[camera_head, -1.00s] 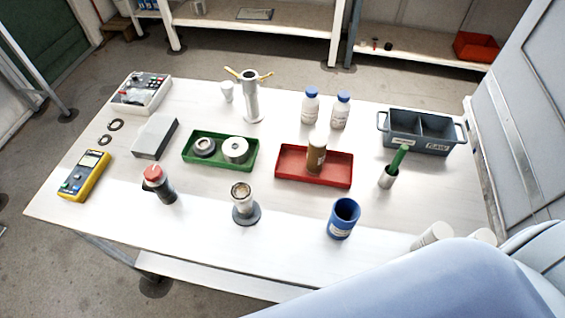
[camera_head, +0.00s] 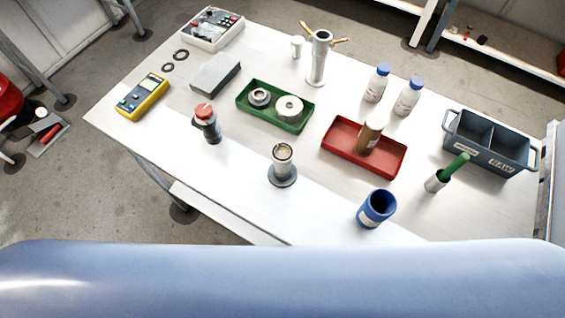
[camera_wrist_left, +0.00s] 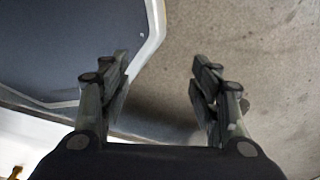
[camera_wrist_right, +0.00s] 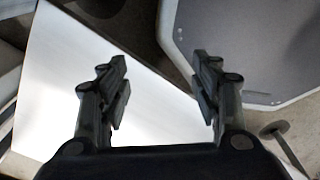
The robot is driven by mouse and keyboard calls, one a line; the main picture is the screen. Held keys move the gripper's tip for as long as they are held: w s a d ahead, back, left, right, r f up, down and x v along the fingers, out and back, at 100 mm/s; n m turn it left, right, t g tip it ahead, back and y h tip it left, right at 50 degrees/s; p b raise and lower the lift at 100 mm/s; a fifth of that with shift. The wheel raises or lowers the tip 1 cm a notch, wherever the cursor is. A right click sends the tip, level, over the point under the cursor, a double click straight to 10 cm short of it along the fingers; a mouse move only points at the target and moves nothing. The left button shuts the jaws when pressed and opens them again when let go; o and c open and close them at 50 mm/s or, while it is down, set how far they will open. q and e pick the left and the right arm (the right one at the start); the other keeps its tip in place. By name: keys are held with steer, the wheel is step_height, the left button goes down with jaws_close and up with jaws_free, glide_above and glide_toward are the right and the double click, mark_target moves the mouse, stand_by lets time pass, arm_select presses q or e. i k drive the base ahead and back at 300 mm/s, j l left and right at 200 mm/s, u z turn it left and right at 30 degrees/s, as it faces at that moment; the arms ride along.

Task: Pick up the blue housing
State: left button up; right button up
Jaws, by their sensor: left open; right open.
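The blue housing (camera_head: 377,209) is an open-topped blue cylinder with a pale label. It stands upright near the front edge of the white table (camera_head: 330,225), right of the middle, in the head view. Neither gripper shows in the head view. My left gripper (camera_wrist_left: 160,85) is open and empty in the left wrist view, above the floor beside a pale-edged grey panel. My right gripper (camera_wrist_right: 160,85) is open and empty in the right wrist view, with a white surface and a grey panel behind it. The housing is in neither wrist view.
A red tray (camera_head: 390,165) with a brown bottle stands behind the housing. A metal cup with a green-handled tool (camera_head: 437,183) is to its right. A metal fitting on a round base (camera_head: 283,178) is to its left. A grey two-compartment bin (camera_head: 480,162) stands at the right.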

mark_target(380, 204)
steer(key=z, duration=1.1)
